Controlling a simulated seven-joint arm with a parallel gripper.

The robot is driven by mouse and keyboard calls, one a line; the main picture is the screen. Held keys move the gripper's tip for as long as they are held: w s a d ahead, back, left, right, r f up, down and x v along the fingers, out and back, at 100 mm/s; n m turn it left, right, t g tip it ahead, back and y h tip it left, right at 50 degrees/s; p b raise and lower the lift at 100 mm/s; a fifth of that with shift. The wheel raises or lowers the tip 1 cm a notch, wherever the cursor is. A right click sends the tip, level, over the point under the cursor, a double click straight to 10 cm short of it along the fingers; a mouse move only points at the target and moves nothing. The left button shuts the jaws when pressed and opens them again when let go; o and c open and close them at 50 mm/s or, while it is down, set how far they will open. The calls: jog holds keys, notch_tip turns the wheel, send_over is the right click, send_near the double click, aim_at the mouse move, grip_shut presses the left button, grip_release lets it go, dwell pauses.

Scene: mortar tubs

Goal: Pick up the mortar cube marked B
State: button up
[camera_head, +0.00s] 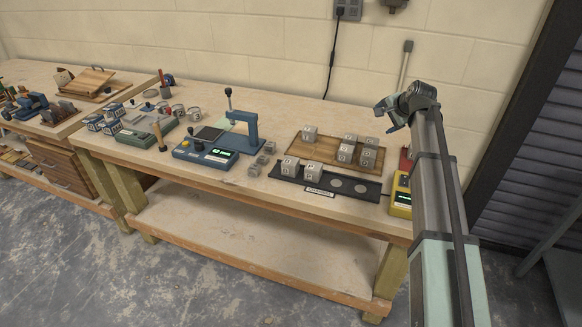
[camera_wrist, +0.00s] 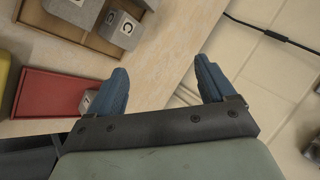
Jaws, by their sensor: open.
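Grey mortar cubes stand on a brown wooden tray (camera_head: 324,147) and on a black strip (camera_head: 342,193) in front of it. Two cubes (camera_head: 290,165) stand at the black strip's left end. The letters are too small to read in the head view, so I cannot tell which is B. In the wrist view a cube marked C (camera_wrist: 120,32) shows. My gripper (camera_head: 384,117) is open and empty, raised above the bench's back right. Its fingers (camera_wrist: 162,70) are wide apart.
A yellow device (camera_head: 401,196) stands at the bench's right end. A blue press (camera_head: 243,132) and small cubes (camera_head: 262,155) stand left of the trays.

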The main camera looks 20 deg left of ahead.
jog(key=s+a+m+g, duration=0.45)
jog(key=s+a, duration=0.45)
jog(key=a, duration=0.3)
jog(key=m+g, duration=0.3)
jog(key=m, duration=0.3)
send_near(291, 161)
jog(key=x, duration=0.5)
jog(key=shift+s+f, duration=0.1)
jog(key=shift+s, duration=0.05)
jog(key=shift+x, duration=2.65)
jog(key=shift+w, duration=0.2)
jog(key=c, duration=1.2)
jog(key=shift+c, duration=0.2)
